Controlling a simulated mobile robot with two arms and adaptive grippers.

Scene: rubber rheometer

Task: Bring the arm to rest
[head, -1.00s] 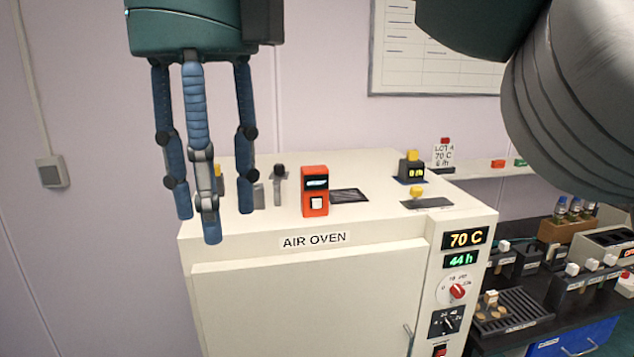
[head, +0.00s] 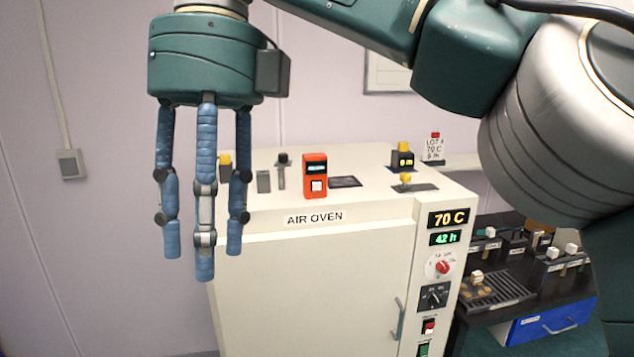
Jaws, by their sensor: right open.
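My right gripper (head: 203,250) hangs at the left of the head view, its blue jointed fingers pointing down, open and empty. It shows in front of the left edge of the air oven (head: 300,270) and apart from the things on the oven's top. My right arm (head: 450,60) reaches in from the upper right and spans the top of the view. My left gripper is not in view.
On the oven top stand an orange device (head: 315,178), a dark block with a yellow top (head: 402,158) and small grey pieces. A black bench (head: 500,325) with a slotted rack (head: 490,291) is at right.

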